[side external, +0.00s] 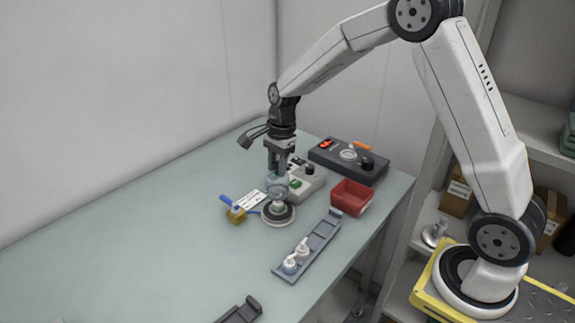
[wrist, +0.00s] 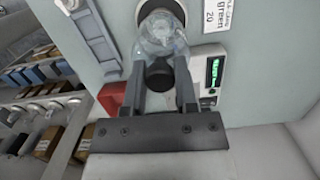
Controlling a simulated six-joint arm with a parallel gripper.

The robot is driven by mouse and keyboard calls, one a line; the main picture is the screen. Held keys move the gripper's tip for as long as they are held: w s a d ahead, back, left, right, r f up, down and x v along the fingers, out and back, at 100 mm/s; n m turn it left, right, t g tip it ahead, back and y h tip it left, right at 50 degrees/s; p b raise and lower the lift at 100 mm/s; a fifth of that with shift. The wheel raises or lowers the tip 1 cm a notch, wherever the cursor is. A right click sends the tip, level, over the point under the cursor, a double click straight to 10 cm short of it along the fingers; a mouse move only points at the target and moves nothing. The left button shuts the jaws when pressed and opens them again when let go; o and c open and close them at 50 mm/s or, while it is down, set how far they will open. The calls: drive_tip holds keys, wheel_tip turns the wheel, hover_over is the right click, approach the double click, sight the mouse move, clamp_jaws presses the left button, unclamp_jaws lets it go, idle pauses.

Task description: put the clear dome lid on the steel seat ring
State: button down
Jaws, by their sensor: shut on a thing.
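The clear dome lid (side external: 277,186) hangs below my gripper (side external: 279,168). In the wrist view the lid (wrist: 162,38) shows beyond the fingertips, and my gripper (wrist: 160,78) is shut on its dark knob (wrist: 158,75). The steel seat ring (side external: 278,207) is on a round, dark-and-pale base on the table, just below the lid in the side view. I cannot tell whether the lid's rim touches the ring.
A grey box with a green display (side external: 296,184) stands close behind the base. A red bin (side external: 350,198) and a dark control box (side external: 348,160) are to the right. A rail with white fittings (side external: 308,247) lies in front. A brass part (side external: 236,215) sits left. The table's left is clear.

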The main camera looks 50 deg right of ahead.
sight(277, 179)
drive_tip(key=shift+f, duration=0.1)
idle(0.3)
drive_tip(key=shift+f, duration=0.75)
drive_tip(key=shift+f, duration=0.75)
idle(0.6)
drive_tip(key=shift+f, duration=0.6)
drive_tip(key=shift+f, duration=0.65)
idle(1.2)
drive_tip(key=shift+c, duration=1.5)
unclamp_jaws()
drive_tip(key=shift+r, duration=0.1)
drive_tip(key=shift+r, duration=3.45)
